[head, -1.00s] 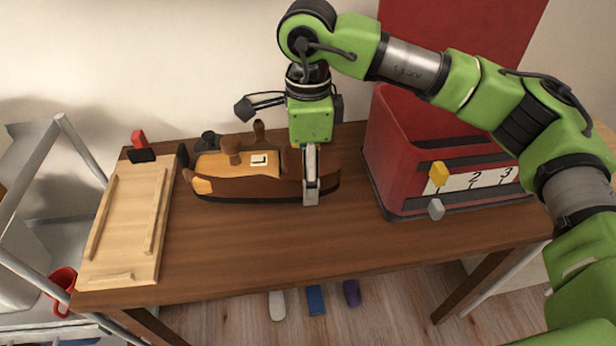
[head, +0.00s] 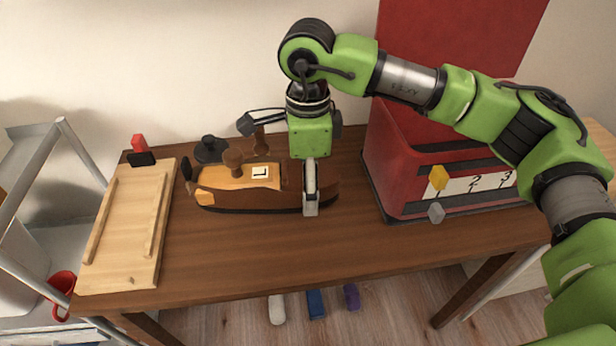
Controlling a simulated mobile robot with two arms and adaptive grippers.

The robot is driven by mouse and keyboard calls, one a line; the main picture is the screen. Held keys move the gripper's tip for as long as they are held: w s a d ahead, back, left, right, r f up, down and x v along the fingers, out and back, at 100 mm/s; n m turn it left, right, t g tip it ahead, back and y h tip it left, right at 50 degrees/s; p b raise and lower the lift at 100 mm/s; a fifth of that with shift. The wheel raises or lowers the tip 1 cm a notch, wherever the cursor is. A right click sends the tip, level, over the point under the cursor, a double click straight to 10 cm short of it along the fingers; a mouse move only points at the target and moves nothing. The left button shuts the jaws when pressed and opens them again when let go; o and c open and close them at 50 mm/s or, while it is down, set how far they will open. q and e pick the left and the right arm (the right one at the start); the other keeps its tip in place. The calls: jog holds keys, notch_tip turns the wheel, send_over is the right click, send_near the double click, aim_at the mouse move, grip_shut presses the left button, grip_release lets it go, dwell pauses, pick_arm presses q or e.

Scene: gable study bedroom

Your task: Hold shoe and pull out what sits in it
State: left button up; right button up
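A brown shoe (head: 240,200) with a dark sole lies across the table, its heel end to the left. A tan wooden insert (head: 225,177) with a white "L" label and a brown knob (head: 233,160) sits inside it. My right gripper (head: 311,200) points straight down over the right part of the shoe. One finger presses against its near side; the far finger is hidden. It appears shut on the shoe. My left gripper is not in view.
A wooden board (head: 128,230) with rails lies at the table's left. A black knobbed object (head: 210,150) and another brown knob (head: 261,140) stand behind the shoe. The table (head: 270,260) in front is clear.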

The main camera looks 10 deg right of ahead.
aim_at(308, 219)
jog(key=shift+f, duration=3.8)
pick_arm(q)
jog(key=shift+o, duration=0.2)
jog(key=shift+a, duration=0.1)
pick_arm(e)
jog(key=shift+r, duration=0.1)
